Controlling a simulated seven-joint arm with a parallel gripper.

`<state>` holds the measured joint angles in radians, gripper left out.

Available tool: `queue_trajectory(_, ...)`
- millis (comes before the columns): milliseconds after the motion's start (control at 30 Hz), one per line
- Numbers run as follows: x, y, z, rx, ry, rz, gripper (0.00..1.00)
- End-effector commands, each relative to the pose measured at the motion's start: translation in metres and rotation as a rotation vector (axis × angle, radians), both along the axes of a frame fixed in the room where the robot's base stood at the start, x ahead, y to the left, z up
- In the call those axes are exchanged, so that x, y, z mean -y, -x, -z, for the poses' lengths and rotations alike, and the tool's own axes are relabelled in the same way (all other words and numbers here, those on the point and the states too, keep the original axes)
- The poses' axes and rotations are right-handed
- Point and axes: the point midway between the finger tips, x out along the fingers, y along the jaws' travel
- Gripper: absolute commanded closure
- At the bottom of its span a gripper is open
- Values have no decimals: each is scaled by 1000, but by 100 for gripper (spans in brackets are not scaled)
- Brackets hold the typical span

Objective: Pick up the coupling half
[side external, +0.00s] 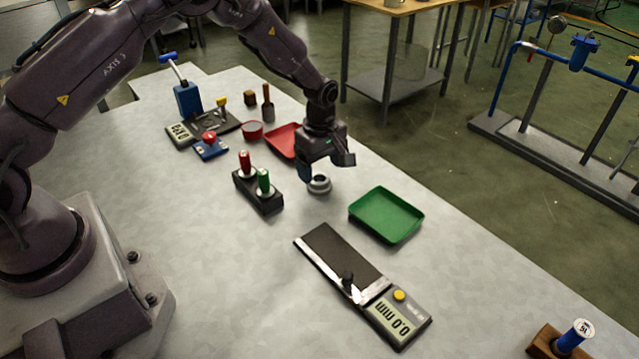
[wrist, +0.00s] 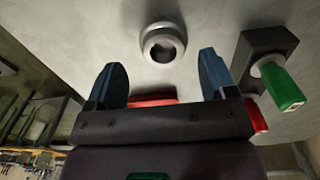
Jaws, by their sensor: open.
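The coupling half (side external: 319,184) is a small grey metal ring with a flange, lying on the light table top. In the wrist view the coupling half (wrist: 163,44) lies beyond the fingertips, roughly centred between them, with its bore facing the camera. My gripper (side external: 327,170) is just above the coupling half in the side view, pointing down. In the wrist view my gripper (wrist: 162,78) has its two blue fingers spread wide with nothing between them. The fingers look clear of the ring.
A black block with red and green handles (side external: 258,191) stands left of the coupling half. A green tray (side external: 387,215) lies to its right and a red tray (side external: 283,140) behind. A scale with a 0.0 display (side external: 395,313) lies in front. The table's left front is clear.

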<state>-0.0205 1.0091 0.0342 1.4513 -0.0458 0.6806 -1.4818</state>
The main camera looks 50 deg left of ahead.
Motion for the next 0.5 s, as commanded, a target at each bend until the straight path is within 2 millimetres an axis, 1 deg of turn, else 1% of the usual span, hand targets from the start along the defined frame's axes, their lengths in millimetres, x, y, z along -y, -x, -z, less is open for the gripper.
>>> queue_trajectory(33,0,3,10,-6,1,-1,23)
queue_trajectory(100,0,5,20,-5,1,-1,23)
queue_trajectory(200,0,4,31,-3,1,0,23)
queue_trajectory(300,0,4,35,-1,1,0,23)
queue_trajectory(500,0,4,35,-1,1,0,23)
